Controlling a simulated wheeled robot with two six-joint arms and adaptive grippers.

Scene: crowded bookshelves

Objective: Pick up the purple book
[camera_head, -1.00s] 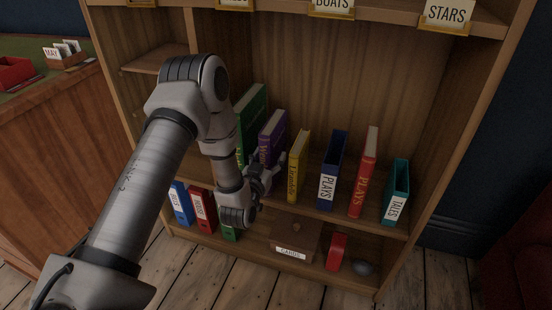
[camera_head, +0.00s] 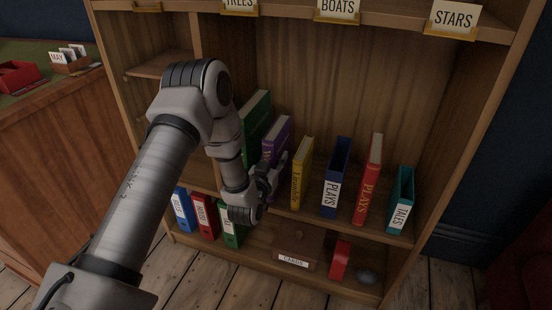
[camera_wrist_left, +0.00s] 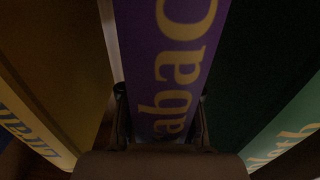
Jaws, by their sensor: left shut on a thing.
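The purple book (camera_head: 276,137) stands upright on the middle shelf, between a green book and a yellow book. Its lower part is hidden behind my left gripper (camera_head: 272,172) in the head view. In the left wrist view the purple book's spine (camera_wrist_left: 172,60) with yellow letters fills the middle, and the fingers of my left gripper (camera_wrist_left: 160,115) lie on its two sides, shut on it. My right gripper is in neither view.
The green book (camera_head: 256,118) is close on the left and the yellow book (camera_head: 302,172) on the right. Further right stand a blue book (camera_head: 336,178), a red book (camera_head: 369,180) and a teal book (camera_head: 401,200). A box (camera_head: 299,248) is on the shelf below.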

